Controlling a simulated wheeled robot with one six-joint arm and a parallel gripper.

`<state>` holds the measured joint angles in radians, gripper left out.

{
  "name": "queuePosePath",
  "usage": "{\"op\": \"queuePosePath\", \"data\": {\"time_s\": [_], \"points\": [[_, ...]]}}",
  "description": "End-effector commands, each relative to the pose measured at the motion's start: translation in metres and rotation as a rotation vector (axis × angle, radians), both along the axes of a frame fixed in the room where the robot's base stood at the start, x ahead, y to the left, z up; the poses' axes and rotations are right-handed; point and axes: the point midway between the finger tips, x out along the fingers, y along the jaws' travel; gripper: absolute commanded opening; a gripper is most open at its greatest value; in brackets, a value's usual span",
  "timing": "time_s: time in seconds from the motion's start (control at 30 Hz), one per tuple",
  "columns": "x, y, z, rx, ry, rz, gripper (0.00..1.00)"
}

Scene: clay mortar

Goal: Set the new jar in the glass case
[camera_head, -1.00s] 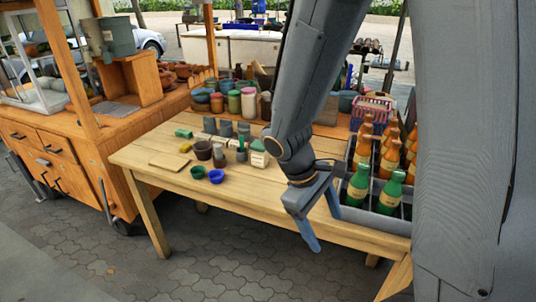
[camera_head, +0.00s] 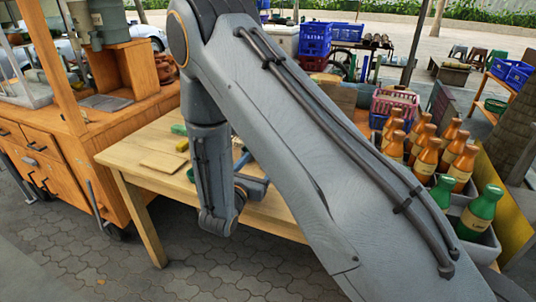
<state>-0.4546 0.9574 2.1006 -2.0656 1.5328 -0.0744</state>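A glass-sided case (camera_head: 22,65) stands on the wooden cart at the upper left, cut off by the frame edge. My gripper (camera_head: 254,172) is low over the wooden table (camera_head: 150,137), mostly hidden behind my own wrist. Only parts of its blue-grey fingers show, so I cannot tell whether it is open or holds anything. No jar can be made out clearly now; my arm covers the part of the table where several jars and small pots stood in the earlier view.
The wooden cart (camera_head: 95,128) stands left of the table. A grey crate (camera_head: 478,245) of orange and green bottles is at the right, beside a pink basket (camera_head: 395,101). A flat wooden board (camera_head: 163,162) and a yellow block (camera_head: 182,145) lie on the table's left side.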

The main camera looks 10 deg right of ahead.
Motion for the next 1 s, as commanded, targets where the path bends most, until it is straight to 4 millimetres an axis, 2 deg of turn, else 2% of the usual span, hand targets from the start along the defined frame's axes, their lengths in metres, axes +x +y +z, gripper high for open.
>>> {"op": "queuePosePath", "data": {"time_s": [0.1,0.27,0.5,0.83,0.87,1.0], "points": [[0.011,-0.014,0.001,0.001,-0.001,-0.010,0.72],[0.023,-0.024,0.001,0.001,-0.001,-0.014,0.72],[0.051,-0.042,0.000,0.002,-0.001,-0.012,0.72],[0.058,-0.045,-0.002,0.002,0.001,-0.008,0.72],[0.058,-0.045,-0.002,0.002,0.001,-0.008,0.70],[0.058,-0.045,-0.002,0.002,0.001,-0.008,0.47]]}}
